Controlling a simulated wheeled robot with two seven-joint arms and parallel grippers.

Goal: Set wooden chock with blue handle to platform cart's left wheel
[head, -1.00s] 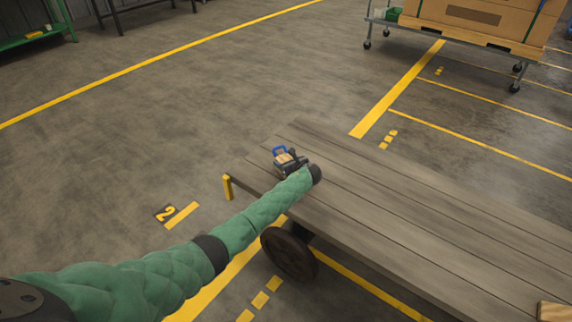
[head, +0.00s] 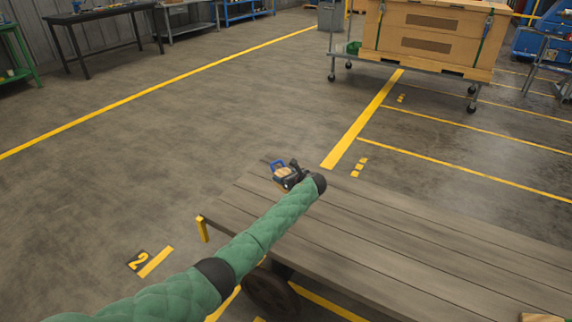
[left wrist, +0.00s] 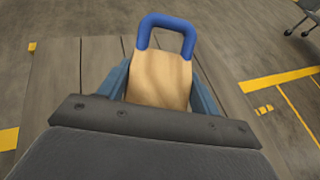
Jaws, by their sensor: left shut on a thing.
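My left gripper (head: 286,177) is shut on the wooden chock with the blue handle (left wrist: 160,79). In the left wrist view the pale wood sits between two blue fingers, and the blue handle (left wrist: 167,24) sticks out beyond them. In the head view the held chock (head: 280,171) is over the far left part of the platform cart (head: 390,245); I cannot tell how high above the planks it is. A dark cart wheel (head: 270,294) shows under the near side, partly hidden by my left arm. My right gripper is not in view.
Another wooden piece (head: 541,318) lies on the near right of the deck. A yellow post (head: 202,229) stands at the deck's left corner. A cart with large wooden crates (head: 430,40) stands at the back right. The floor left of the platform cart is clear.

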